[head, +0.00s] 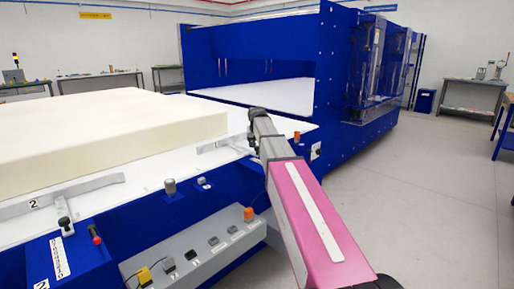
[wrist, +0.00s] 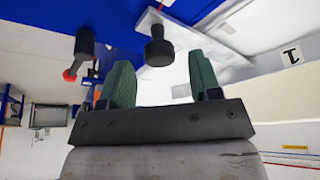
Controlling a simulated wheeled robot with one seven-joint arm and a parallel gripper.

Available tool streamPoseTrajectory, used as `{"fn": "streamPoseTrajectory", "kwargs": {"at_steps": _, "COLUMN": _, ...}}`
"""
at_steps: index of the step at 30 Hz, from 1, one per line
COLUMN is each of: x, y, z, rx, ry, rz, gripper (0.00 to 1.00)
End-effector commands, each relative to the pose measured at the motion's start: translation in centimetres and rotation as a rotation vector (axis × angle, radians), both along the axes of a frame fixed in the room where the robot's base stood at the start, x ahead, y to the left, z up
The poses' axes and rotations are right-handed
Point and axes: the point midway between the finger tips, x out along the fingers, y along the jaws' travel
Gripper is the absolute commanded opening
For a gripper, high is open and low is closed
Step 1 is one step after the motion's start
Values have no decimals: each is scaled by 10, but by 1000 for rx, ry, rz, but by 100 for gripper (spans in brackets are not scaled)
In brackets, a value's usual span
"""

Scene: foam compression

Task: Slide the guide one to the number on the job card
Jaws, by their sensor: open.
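Guide one is a pale grey bar marked "1" (wrist: 292,54) in the wrist view, with a black round knob (wrist: 159,48) near its end. Part of the bar (head: 208,147) shows in the head view beside the foam block, by my arm. My gripper (wrist: 160,82) has its green fingers apart and empty. The knob appears in line with the gap between the fingers, seemingly beyond the tips; I cannot tell the exact distance. A red-tipped lever (wrist: 76,64) is left of the knob. I see no readable job card.
A large cream foam block (head: 110,125) lies on the white table beside the blue machine (head: 260,65). Guide two (head: 60,195), marked "2", is at the front left. A grey control panel (head: 195,255) with several buttons is below. Floor at right is clear.

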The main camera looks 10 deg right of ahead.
Motion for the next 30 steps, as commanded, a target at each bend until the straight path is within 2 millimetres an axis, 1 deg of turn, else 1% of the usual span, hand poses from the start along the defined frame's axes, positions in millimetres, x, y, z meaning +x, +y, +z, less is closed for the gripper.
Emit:
{"fn": "streamPoseTrajectory", "kwargs": {"at_steps": 3, "x": 5, "y": -1, "z": -11, "rx": 0, "ry": 0, "rz": 0, "gripper": 57}}
{"fn": "streamPoseTrajectory", "kwargs": {"at_steps": 6, "x": 7, "y": -1, "z": -16, "rx": 0, "ry": 1, "rz": 0, "gripper": 57}}
{"fn": "streamPoseTrajectory", "kwargs": {"at_steps": 15, "x": 7, "y": -1, "z": -18, "rx": 0, "ry": 0, "rz": 0, "gripper": 57}}
{"fn": "streamPoseTrajectory", "kwargs": {"at_steps": 16, "x": 7, "y": -1, "z": -18, "rx": 0, "ry": 0, "rz": 0, "gripper": 54}}
{"fn": "streamPoseTrajectory", "kwargs": {"at_steps": 17, "x": 7, "y": -1, "z": -18, "rx": 0, "ry": 0, "rz": 0, "gripper": 44}}
{"fn": "streamPoseTrajectory", "kwargs": {"at_steps": 18, "x": 7, "y": -1, "z": -18, "rx": 0, "ry": 0, "rz": 0, "gripper": 31}}
{"fn": "streamPoseTrajectory", "kwargs": {"at_steps": 20, "x": 7, "y": -1, "z": -18, "rx": 0, "ry": 0, "rz": 0, "gripper": 12}}
{"fn": "streamPoseTrajectory", "kwargs": {"at_steps": 21, "x": 7, "y": -1, "z": -18, "rx": 0, "ry": 0, "rz": 0, "gripper": 0}}
{"fn": "streamPoseTrajectory", "kwargs": {"at_steps": 26, "x": 4, "y": -3, "z": -18, "rx": 0, "ry": 0, "rz": -1, "gripper": 0}}
{"fn": "streamPoseTrajectory", "kwargs": {"at_steps": 29, "x": -8, "y": -11, "z": -18, "rx": 0, "ry": 0, "rz": -2, "gripper": 0}}
{"fn": "streamPoseTrajectory", "kwargs": {"at_steps": 30, "x": -15, "y": -16, "z": -18, "rx": 0, "ry": 0, "rz": -3, "gripper": 0}}
